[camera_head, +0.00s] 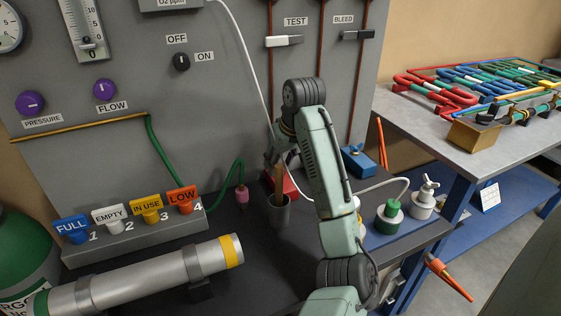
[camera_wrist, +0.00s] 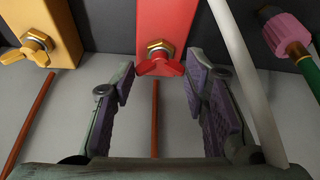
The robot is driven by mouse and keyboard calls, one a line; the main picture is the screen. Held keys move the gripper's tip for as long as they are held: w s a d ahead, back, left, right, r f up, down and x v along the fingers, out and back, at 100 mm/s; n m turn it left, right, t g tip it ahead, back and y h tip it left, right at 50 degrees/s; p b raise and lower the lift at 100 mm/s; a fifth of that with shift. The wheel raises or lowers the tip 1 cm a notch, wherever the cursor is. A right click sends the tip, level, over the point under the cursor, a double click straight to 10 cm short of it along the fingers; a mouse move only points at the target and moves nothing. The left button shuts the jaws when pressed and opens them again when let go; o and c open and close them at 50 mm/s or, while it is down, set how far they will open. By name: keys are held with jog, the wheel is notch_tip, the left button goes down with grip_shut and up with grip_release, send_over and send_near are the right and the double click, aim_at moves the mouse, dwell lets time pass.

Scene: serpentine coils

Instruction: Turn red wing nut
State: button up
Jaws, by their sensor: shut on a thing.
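The red wing nut (camera_wrist: 160,66) sits under a brass hex nut on a red block (camera_wrist: 170,22) in the wrist view. My gripper (camera_wrist: 160,82) has one purple-padded finger on each side of it, shut on its wings; the exact contact is hard to see. In the head view my gripper (camera_head: 274,158) is low in front of the grey panel, at the red block (camera_head: 291,186). The red wing nut cannot be made out there, with my gripper and arm around it.
A yellow block (camera_wrist: 50,25) with a brass wing nut stands left, and a pale hose (camera_wrist: 235,70) runs close by on the right. A grey cup (camera_head: 275,214) stands below my gripper. A blue block (camera_head: 358,162) and bottles (camera_head: 388,216) are right of my arm.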

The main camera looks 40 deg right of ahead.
jog(key=o, duration=1.2)
jog(key=shift+c, duration=0.2)
jog(key=shift+r, duration=0.1)
jog(key=v, duration=1.2)
jog(key=shift+s, duration=0.1)
